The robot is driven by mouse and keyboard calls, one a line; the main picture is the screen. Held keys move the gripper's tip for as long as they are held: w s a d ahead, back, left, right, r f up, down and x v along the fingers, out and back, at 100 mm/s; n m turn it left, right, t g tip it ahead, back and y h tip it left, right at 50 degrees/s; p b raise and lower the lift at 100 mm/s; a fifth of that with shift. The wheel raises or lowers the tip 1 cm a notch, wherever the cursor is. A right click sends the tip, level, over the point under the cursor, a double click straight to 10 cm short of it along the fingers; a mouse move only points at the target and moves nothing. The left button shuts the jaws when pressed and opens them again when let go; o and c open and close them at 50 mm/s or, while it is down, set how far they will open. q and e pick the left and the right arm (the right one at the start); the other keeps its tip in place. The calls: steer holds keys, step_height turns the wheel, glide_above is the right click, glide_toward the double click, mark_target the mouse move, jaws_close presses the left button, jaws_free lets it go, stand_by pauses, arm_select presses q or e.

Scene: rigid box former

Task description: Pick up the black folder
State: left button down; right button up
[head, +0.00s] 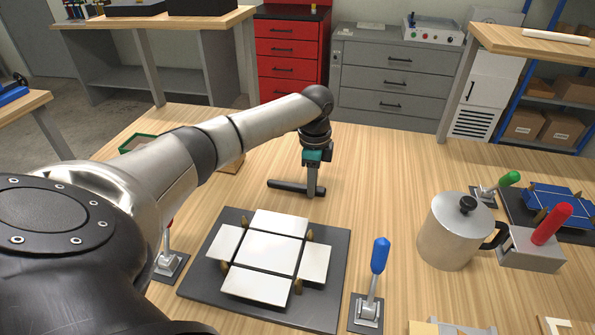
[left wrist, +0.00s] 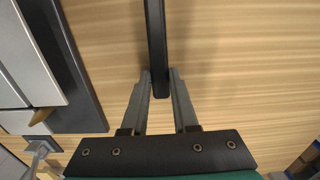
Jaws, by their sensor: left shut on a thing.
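The black folder is a thin dark bar (head: 285,186) at the middle of the wooden table in the head view, behind the forming plate. My left gripper (head: 312,190) points down and is shut on the bar near its right end. In the left wrist view, the black folder (left wrist: 155,35) runs up from between the two grey fingers (left wrist: 161,80), which press on its sides. I cannot tell whether it touches the table. My right gripper is not in view.
A dark plate (head: 205,282) with white panels lies in front of the gripper. A blue-handled clamp (head: 379,257) stands at its right corner.

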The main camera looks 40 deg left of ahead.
arm_select(q)
step_height(320, 180, up, 20)
steer(key=p, duration=0.4)
steer(key=shift+d, duration=0.1)
stand_by(0.4)
